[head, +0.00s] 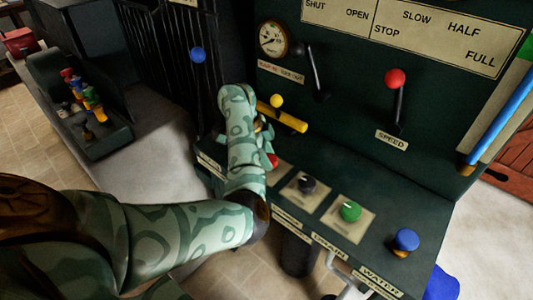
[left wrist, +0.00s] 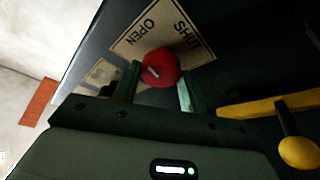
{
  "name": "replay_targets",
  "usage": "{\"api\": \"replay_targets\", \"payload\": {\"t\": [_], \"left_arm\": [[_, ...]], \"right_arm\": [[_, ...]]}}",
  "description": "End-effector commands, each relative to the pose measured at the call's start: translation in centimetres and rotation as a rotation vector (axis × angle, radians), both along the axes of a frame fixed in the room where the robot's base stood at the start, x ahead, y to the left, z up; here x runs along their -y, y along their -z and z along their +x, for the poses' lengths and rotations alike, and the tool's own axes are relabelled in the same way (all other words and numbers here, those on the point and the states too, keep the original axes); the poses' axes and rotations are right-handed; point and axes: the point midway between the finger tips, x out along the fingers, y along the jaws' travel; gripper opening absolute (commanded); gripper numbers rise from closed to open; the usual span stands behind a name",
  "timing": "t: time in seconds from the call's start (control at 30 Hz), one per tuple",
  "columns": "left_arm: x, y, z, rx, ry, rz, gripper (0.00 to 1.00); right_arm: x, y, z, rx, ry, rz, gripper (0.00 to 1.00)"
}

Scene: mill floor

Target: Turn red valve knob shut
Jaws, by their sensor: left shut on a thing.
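The red valve knob (left wrist: 160,66) shows in the left wrist view, on a cream plate (left wrist: 150,36) lettered OPEN and SHUT. OPEN is on the left of that view and SHUT on the right. A short white mark is on the knob's face; I cannot tell which word it points to. My left gripper (left wrist: 158,88) has one finger on each side of the knob and is shut on it. In the head view my left gripper (head: 265,146) and forearm hide most of the red knob (head: 272,161). My right gripper is not in view.
Black (head: 307,183) and green (head: 350,211) knobs and a blue button (head: 405,240) sit right along the sloped panel. A yellow lever (head: 283,117) is close behind my left gripper. A red-balled speed lever (head: 396,79) stands on the upright panel.

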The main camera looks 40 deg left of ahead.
Motion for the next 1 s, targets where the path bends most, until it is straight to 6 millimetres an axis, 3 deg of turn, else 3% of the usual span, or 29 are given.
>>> {"api": "replay_targets", "payload": {"t": [0.4, 1.0], "left_arm": [[-0.1, -0.2, 0.2, -0.001, 0.385, -0.001, 0.2], [-0.1, 0.0, 0.6, -0.001, 0.954, 0.0, 0.2]], "right_arm": [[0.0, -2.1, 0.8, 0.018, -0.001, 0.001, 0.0], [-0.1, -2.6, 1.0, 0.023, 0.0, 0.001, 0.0]]}}
